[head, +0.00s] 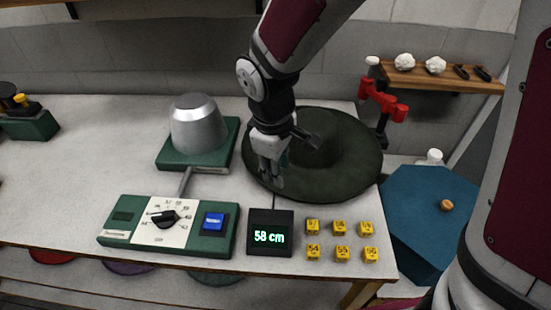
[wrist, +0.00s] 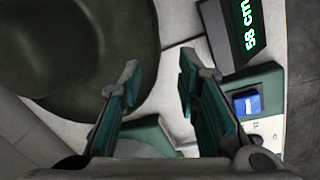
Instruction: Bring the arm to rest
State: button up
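My gripper (head: 271,178) points down over the worktable, in front of the dark green wide-brimmed hat (head: 345,180). In the wrist view its two fingers stand well apart with nothing between them (wrist: 160,75), so it is open and empty. The hat lies on the table behind and to the right of my gripper; it also shows at the upper left of the wrist view (wrist: 85,85). My arm (head: 272,90) reaches down from the top and hides part of the hat's left side.
A grey metal hat block (head: 198,125) stands on a green base. In front are the control panel (head: 168,222) with a dial and blue button, a display (head: 270,235) reading 58 cm, and several yellow numbered cubes (head: 341,227). A red-handled fixture (head: 382,100) stands behind the hat.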

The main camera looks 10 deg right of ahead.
jog(key=s+d+r+m+t, duration=0.1)
jog(key=s+d+r+m, duration=0.45)
jog(key=d+r, duration=0.4)
jog(key=s+d+r+m+t, duration=0.1)
jog(key=s+d+r+m, duration=0.1)
jog(key=s, duration=0.3)
jog(key=s+d+r+m+y, duration=0.1)
jog(key=s+r+m, duration=0.2)
jog(key=s, duration=0.3)
jog(key=shift+s+d+r+t, duration=0.2)
jog(key=shift+d+r+t, duration=0.2)
jog(key=shift+r, duration=0.15)
